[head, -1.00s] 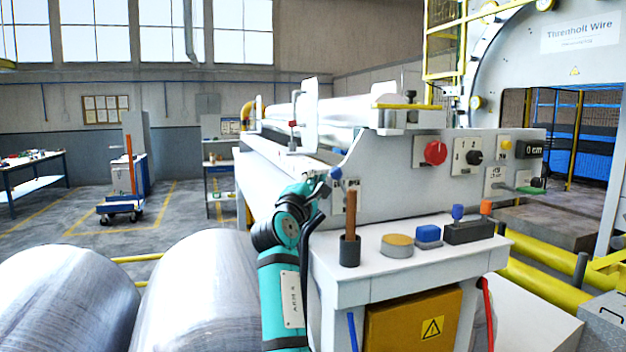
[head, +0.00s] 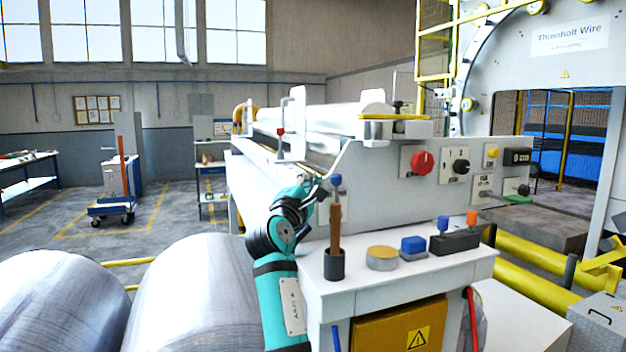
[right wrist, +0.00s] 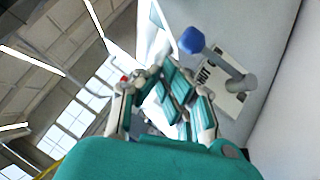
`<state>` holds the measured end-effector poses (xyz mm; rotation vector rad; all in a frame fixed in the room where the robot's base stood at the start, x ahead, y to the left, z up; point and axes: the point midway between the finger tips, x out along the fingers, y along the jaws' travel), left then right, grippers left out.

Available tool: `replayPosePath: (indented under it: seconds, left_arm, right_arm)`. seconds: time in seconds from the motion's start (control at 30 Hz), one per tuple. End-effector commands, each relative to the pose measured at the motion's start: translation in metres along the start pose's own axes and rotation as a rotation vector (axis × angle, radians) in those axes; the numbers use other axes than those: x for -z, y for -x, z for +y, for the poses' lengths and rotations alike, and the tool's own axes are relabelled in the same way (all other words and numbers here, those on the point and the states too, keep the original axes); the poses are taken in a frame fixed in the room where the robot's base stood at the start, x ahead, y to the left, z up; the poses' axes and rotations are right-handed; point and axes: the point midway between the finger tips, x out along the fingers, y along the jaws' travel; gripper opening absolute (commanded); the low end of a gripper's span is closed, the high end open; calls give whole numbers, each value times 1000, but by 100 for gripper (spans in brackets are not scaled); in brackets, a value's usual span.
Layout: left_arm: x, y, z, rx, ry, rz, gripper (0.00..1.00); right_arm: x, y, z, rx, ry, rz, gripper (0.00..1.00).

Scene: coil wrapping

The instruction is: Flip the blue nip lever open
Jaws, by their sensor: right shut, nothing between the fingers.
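The blue nip lever has a round blue knob (head: 336,180) and stands on the side of the white machine, above the tool shelf. In the right wrist view the blue knob (right wrist: 191,40) is at the end of a grey arm running to a pivot beside a printed label. My right gripper (head: 317,183) is just left of the knob in the head view. Its fingers (right wrist: 168,76) are shut and empty, with the knob beyond them. I cannot tell whether they touch the lever. My left gripper is not in view.
The shelf holds a dark cup (head: 334,265) with a brown handle, a yellow round item (head: 382,257) and a blue block (head: 413,244). A red button (head: 422,162) sits on the machine's panel. Large metal rolls (head: 200,295) lie at the front left.

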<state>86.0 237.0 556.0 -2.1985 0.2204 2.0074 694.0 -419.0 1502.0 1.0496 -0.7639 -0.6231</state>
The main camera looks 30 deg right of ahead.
Motion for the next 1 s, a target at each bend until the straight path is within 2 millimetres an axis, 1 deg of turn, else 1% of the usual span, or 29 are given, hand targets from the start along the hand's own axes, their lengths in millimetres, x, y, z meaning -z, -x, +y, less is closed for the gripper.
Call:
replayPosePath:
  seconds: [0.03,0.2,0.3,0.43,0.6,1.0]
  left_arm:
    - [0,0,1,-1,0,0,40]
    - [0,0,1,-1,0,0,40]
    - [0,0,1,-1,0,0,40]
    - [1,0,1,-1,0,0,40]
    - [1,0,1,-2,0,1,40]
    - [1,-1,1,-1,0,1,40]
  right_arm:
    - [1,11,-1,0,-3,3,0]
    - [0,48,-2,2,-2,3,0]
    - [0,68,-2,3,-1,3,0]
    - [-1,87,-2,3,0,2,0]
    - [-2,98,-3,5,-1,0,0]
    - [-1,100,-3,2,-13,-3,0]
